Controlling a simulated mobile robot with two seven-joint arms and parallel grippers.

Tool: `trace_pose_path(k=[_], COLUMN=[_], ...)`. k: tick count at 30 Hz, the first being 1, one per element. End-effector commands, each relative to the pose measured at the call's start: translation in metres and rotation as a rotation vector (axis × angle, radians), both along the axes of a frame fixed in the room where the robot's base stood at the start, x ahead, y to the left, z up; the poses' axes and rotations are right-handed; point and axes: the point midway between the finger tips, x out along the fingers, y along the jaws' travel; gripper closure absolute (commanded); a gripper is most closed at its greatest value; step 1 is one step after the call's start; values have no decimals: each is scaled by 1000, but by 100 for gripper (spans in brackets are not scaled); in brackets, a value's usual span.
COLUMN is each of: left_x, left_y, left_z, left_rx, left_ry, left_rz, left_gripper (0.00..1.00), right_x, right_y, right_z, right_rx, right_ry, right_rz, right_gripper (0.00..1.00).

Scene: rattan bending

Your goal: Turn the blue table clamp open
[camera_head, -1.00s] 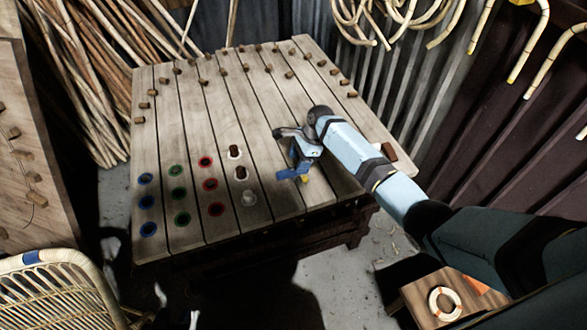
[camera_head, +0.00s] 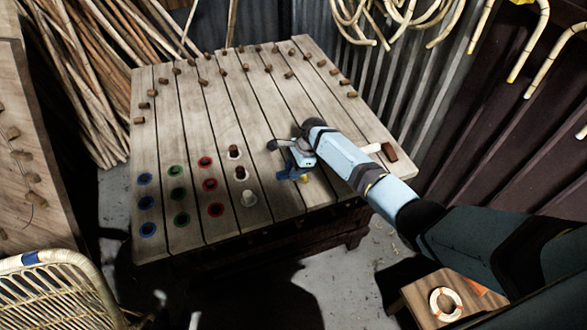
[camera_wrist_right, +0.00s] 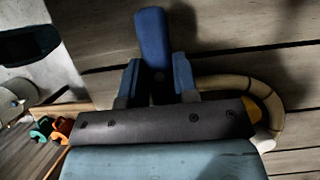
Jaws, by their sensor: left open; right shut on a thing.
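The blue table clamp (camera_head: 292,174) sits at the front right edge of the slatted wooden table (camera_head: 225,110), with a small yellow part beside it. My right gripper (camera_head: 291,160) is above the clamp, reaching in from the right. In the right wrist view, the two blue fingers of my right gripper (camera_wrist_right: 157,78) are shut on the clamp's blue handle (camera_wrist_right: 153,38), which sticks out past the fingertips. The gripper hides much of the clamp's body and screw. I cannot tell how far the clamp is open. My left gripper is not in view.
Several wooden pegs (camera_head: 204,81) stand toward the back. A brown block (camera_head: 389,151) is on the right edge. A wicker chair (camera_head: 60,290) stands front left.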

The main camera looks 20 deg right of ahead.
Motion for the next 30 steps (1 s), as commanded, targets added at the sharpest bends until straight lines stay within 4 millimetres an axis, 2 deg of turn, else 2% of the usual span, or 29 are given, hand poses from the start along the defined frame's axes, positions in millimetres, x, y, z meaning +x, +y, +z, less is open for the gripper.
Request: trace_pose_path(k=[11,30], left_x=[0,0], left_y=[0,0], left_z=[2,-2], left_rx=[1,1], left_ry=[-1,0], left_rz=[-1,1], left_gripper=[57,57], right_x=[1,2], right_y=[0,1], right_z=[1,-1], right_rx=[0,1], right_ry=[2,2], right_rz=[111,688], right_gripper=[96,96])
